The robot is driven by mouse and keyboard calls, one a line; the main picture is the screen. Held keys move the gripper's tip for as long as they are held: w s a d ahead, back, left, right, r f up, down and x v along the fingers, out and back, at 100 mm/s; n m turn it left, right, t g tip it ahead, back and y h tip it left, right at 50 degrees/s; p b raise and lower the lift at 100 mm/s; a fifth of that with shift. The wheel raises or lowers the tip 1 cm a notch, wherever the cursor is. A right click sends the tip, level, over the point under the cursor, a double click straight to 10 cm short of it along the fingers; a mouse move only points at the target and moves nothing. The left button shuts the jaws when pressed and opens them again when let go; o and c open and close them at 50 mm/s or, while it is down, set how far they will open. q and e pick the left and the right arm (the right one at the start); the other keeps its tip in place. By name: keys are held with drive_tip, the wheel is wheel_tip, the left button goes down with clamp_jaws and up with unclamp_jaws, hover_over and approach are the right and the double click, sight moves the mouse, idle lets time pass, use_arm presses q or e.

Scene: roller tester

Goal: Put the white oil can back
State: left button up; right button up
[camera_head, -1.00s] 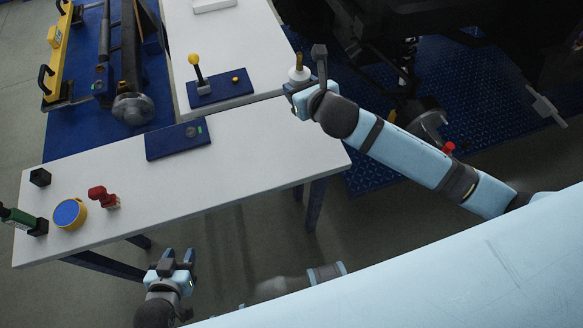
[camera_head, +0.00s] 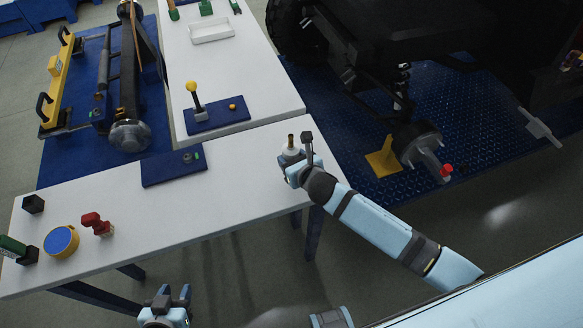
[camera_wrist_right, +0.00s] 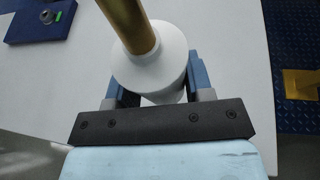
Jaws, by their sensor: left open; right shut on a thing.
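The white oil can (camera_head: 291,152), with a brass spout, is in my right gripper (camera_head: 299,165), over the right end of the white table. In the right wrist view the white can (camera_wrist_right: 152,72) sits between the blue fingers of my right gripper (camera_wrist_right: 155,88), which is shut on it. The can's base is hidden, so I cannot tell whether it touches the table. My left gripper (camera_head: 168,298) is open and empty, low in front of the table's near edge.
The white table (camera_head: 230,178) holds a blue plate (camera_head: 174,167), a red object (camera_head: 97,224), a yellow-and-blue round tin (camera_head: 61,241) and a black block (camera_head: 33,204). Beyond stand a yellow-knobbed lever on a blue base (camera_head: 218,115) and a white tray (camera_head: 211,31). A dark vehicle (camera_head: 400,45) is right.

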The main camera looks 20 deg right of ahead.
drive_tip(key=shift+f, duration=2)
drive_tip(key=o, duration=1.1)
drive_tip(key=shift+f+b, duration=0.15)
drive_tip(key=shift+b, duration=0.15)
drive_tip(key=v, duration=1.1)
drive_tip(key=s+f+m, duration=0.1)
drive_tip(key=s+m, duration=0.4)
drive_tip(key=m, duration=0.6)
drive_tip(key=s+f+m+g, duration=0.1)
drive_tip(key=s+m, duration=0.3)
drive_tip(key=m, duration=0.8)
drive_tip(key=s+f+m+g, duration=0.1)
drive_tip(key=s+f+m, duration=0.2)
drive_tip(key=m, duration=0.9)
drive_tip(key=shift+s+d+y, duration=0.15)
drive_tip(key=shift+s, duration=0.5)
drive_tip(key=shift+s+d+y, duration=0.15)
drive_tip(key=shift+s+d, duration=0.05)
drive_tip(key=shift+s, duration=0.45)
